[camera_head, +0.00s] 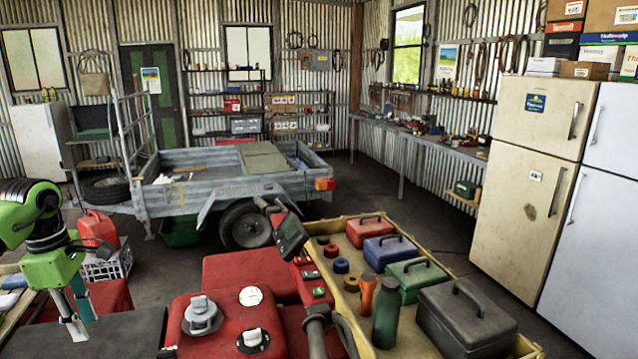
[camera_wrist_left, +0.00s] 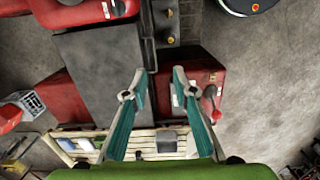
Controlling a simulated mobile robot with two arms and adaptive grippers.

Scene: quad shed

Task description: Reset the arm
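My left arm is green and comes in at the left edge of the head view. Its gripper (camera_head: 80,328) hangs pointing down beside a dark flat surface, with nothing seen in it. In the left wrist view the two teal-padded fingers of this gripper (camera_wrist_left: 159,72) stand apart with an empty gap between them. Below them lie a dark grey panel and red bodywork. My right arm and gripper are in neither view.
A red quad (camera_head: 250,275) with handlebars stands in front. A yellow tray (camera_head: 442,264) beside it holds several toolboxes and bottles. A red jerry can (camera_head: 98,229) and white crate (camera_head: 108,266) are near the left arm. A trailer (camera_head: 225,185) and fridges (camera_head: 527,180) stand beyond.

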